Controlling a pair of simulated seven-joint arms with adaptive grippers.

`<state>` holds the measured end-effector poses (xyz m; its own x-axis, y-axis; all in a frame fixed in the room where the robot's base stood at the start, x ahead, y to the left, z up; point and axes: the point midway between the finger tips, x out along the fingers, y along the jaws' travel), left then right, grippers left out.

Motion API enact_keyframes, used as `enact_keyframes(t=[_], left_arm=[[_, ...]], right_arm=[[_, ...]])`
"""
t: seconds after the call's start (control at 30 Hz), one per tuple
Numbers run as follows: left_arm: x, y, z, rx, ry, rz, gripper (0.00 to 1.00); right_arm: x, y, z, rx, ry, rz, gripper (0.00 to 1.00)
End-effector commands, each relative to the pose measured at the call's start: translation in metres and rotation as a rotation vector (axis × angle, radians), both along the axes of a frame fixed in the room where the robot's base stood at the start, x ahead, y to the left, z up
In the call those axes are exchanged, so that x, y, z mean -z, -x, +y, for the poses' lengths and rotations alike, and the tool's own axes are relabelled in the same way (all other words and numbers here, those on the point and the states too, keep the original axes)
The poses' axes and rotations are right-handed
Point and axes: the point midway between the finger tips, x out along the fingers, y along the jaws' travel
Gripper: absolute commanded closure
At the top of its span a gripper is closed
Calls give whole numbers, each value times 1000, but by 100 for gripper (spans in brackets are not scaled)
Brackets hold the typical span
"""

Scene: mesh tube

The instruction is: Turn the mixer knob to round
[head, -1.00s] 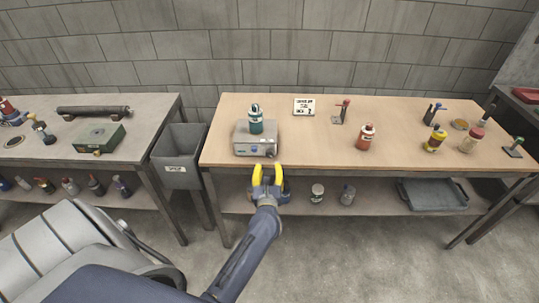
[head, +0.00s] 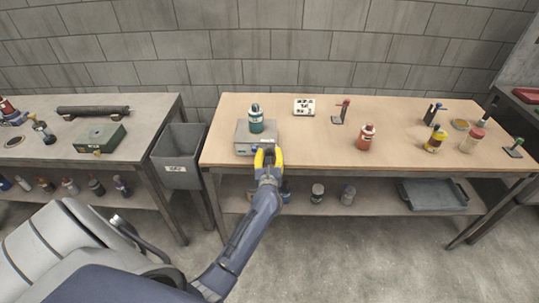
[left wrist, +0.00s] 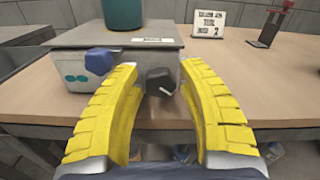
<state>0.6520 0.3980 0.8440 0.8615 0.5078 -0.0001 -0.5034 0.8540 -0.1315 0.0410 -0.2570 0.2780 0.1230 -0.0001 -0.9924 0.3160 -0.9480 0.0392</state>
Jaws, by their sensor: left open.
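The mixer (head: 247,133) is a grey box near the front left edge of the wooden table, with a teal bottle (head: 256,120) on top. In the left wrist view, the mixer (left wrist: 165,58) has a blue knob (left wrist: 98,60) on the left of its front and a black knob (left wrist: 161,82) with a white pointer line to the right. My left gripper (head: 267,152) is open, its yellow fingers in front of the mixer. In the left wrist view, the black knob shows between the fingers; I cannot tell whether they touch it. My right gripper is not in view.
The wooden table (head: 310,150) also holds a white sign (head: 304,107), a red-topped stand (head: 341,111) and a red bottle (head: 365,137). A grey bin (head: 177,170) stands to the left. The table's middle front is clear.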

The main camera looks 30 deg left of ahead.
Motion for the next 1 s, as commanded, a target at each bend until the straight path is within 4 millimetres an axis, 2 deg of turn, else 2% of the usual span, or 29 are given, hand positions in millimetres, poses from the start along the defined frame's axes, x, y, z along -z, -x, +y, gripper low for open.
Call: enact_keyframes(t=[0.07,0.4,0.77,1.0], left_arm=[[0,0,0,0,0,0,61],[0,0,0,0,0,0,100],[-1,0,0,0,-13,5,100],[-2,-1,0,1,-193,109,100]], right_arm=[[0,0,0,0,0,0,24],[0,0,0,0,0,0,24],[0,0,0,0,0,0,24],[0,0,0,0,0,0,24]])
